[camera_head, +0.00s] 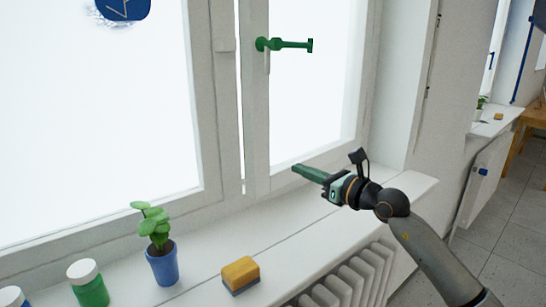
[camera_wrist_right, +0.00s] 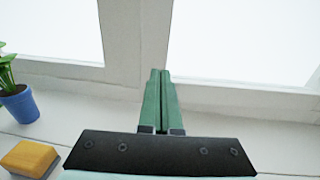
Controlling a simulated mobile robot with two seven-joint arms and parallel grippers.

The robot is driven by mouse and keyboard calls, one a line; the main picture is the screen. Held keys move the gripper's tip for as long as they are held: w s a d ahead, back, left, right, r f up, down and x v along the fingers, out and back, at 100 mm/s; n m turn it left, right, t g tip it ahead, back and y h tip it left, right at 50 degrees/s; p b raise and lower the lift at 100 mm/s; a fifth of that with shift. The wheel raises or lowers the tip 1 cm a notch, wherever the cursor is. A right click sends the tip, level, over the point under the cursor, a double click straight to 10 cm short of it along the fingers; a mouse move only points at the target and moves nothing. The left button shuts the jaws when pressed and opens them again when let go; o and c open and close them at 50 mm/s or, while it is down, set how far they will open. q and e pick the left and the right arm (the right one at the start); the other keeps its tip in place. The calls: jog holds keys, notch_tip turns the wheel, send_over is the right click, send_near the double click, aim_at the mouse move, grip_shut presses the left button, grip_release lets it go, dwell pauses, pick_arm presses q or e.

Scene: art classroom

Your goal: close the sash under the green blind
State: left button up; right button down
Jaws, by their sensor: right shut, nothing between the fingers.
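The white window sash (camera_head: 257,120) with a green handle (camera_head: 285,44) stands in the right part of the window in the head view. No green blind shows. My right gripper (camera_head: 300,170) is shut and empty, in front of the sash's lower rail, above the sill. In the right wrist view its green fingers (camera_wrist_right: 160,78) lie together, pointing at the window; contact cannot be told. My left gripper is out of view.
On the white sill (camera_head: 300,245) stand a plant in a blue pot (camera_head: 162,264), a yellow sponge (camera_head: 241,272), a green jar (camera_head: 90,286) and a partly cut-off blue jar (camera_head: 12,297). A radiator (camera_head: 350,280) is below. A blue item (camera_head: 122,8) hangs at the upper left pane.

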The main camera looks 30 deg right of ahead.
aim_at(265, 155)
jog(key=w, duration=0.2)
jog(key=w+a+p, duration=0.1)
jog(key=w, duration=0.5)
jog(key=shift+a, duration=0.25)
jog(key=shift+w+a+p, duration=0.15)
jog(key=shift+w+p, duration=0.2)
jog(key=shift+w, duration=0.45)
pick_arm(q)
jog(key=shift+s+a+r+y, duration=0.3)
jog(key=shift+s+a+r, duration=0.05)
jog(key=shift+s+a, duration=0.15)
pick_arm(e)
jog(key=shift+w, duration=0.15)
